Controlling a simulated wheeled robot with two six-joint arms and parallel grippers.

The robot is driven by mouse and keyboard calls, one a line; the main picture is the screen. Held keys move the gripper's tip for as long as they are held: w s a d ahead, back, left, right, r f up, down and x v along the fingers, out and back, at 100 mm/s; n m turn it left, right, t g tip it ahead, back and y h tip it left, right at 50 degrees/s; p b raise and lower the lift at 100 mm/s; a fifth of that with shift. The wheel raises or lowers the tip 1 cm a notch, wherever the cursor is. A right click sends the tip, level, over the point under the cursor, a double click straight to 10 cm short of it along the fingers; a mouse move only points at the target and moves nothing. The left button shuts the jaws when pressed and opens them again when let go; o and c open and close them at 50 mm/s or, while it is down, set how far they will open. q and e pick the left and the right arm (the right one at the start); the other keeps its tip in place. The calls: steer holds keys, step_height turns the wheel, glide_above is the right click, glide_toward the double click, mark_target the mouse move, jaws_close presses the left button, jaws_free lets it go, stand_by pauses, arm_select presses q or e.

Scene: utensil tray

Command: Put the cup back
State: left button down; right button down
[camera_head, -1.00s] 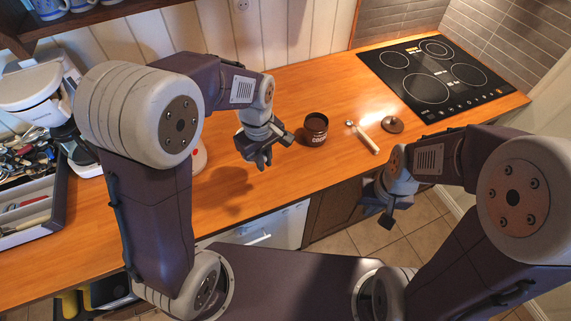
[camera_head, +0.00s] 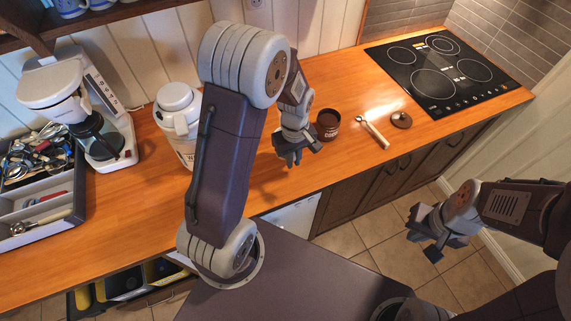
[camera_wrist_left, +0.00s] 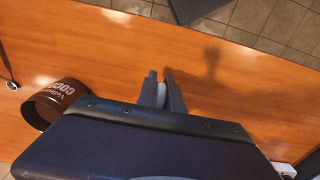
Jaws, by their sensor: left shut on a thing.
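Blue-and-white cups (camera_head: 68,7) stand on the shelf at the top left, cut by the frame's edge. My left gripper (camera_head: 292,158) is over the counter, left of the brown cocoa can (camera_head: 328,125). In the left wrist view its fingers (camera_wrist_left: 163,92) are close together with a small pale thing (camera_wrist_left: 161,95) between them. Most of that thing is hidden, and I cannot tell whether it is a cup. The cocoa can (camera_wrist_left: 56,100) stands apart from the fingers. My right gripper (camera_head: 428,238) is open and empty over the floor at the right.
A spoon (camera_head: 374,132) and a brown lid (camera_head: 401,120) lie right of the can, before the black hob (camera_head: 440,72). A white canister (camera_head: 178,118), a coffee maker (camera_head: 105,145) and a utensil tray (camera_head: 76,200) stand at the left. The front-middle counter is clear.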

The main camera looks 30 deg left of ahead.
mark_target(286, 173)
arm_select(q)
steer(key=shift+a+f, duration=0.4)
steer(key=shift+a, duration=0.25)
steer(key=shift+a+f, duration=0.35)
steer(key=shift+a, duration=0.25)
steer(key=f, duration=0.3)
steer(key=shift+s+d+f, duration=0.1)
steer(key=shift+s+f, duration=0.05)
steer(key=shift+s, duration=0.05)
steer(key=shift+w+f, duration=0.2)
steer(key=shift+f, duration=0.15)
steer(key=shift+s+f, duration=0.1)
steer(key=shift+f, duration=0.1)
steer(key=c, duration=1.5)
jaws_free()
steer(key=shift+r, duration=0.2)
